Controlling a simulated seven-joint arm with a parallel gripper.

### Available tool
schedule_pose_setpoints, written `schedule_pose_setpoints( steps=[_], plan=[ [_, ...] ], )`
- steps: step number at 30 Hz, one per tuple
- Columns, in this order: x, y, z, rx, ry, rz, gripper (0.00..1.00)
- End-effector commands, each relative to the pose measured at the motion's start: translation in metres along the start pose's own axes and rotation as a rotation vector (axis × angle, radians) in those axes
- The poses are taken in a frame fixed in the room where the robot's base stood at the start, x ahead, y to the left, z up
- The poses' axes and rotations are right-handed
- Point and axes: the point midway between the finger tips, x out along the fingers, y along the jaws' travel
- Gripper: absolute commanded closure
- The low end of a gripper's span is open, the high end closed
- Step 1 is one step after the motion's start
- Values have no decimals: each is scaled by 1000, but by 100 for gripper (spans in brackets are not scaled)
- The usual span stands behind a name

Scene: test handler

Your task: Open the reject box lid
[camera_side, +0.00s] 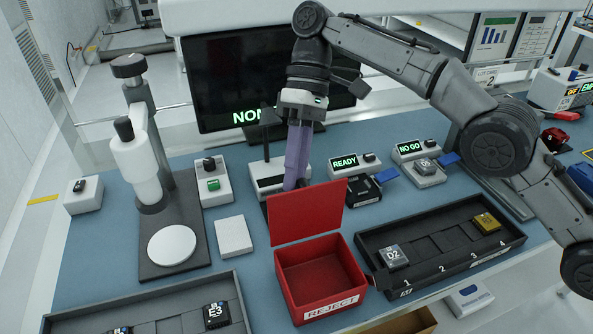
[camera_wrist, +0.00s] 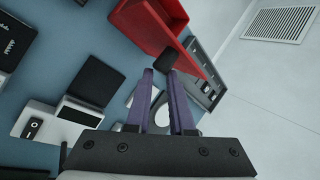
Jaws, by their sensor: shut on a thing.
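The red reject box (camera_side: 318,282) stands on the blue bench with its white REJECT label at the front. Its red lid (camera_side: 306,212) stands roughly upright at the back edge, and the inside of the box shows empty. My gripper (camera_side: 291,184), with purple fingers, is behind the lid in the side view; the lid hides part of the fingertips. In the wrist view my gripper (camera_wrist: 161,73) is shut on a dark block (camera_wrist: 172,57), which looks like the handle of the lid (camera_wrist: 200,62). The red box (camera_wrist: 140,22) shows beyond it.
A black tray (camera_side: 440,262) holding parts D2 and a gold one lies right of the box. A white press (camera_side: 140,165) stands at the left. Another tray (camera_side: 180,290) with E3 is in front. A monitor (camera_side: 235,80) and READY and NO GO units stand behind.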

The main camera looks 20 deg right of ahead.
Motion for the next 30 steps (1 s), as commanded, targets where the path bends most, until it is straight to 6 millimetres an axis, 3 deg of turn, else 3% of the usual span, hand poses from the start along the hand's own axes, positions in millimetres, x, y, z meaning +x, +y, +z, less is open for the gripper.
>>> schedule_pose_setpoints(
  steps=[1, 17, 18, 23, 30],
  plan=[
    [8, 18, 3, 34, -46, 11, 100],
    [8, 18, 3, 36, -54, 3, 100],
    [8, 18, 3, 36, -54, 4, 74],
    [7, 17, 3, 34, -53, 4, 45],
    [6, 15, 2, 29, -46, 5, 44]
  ],
)
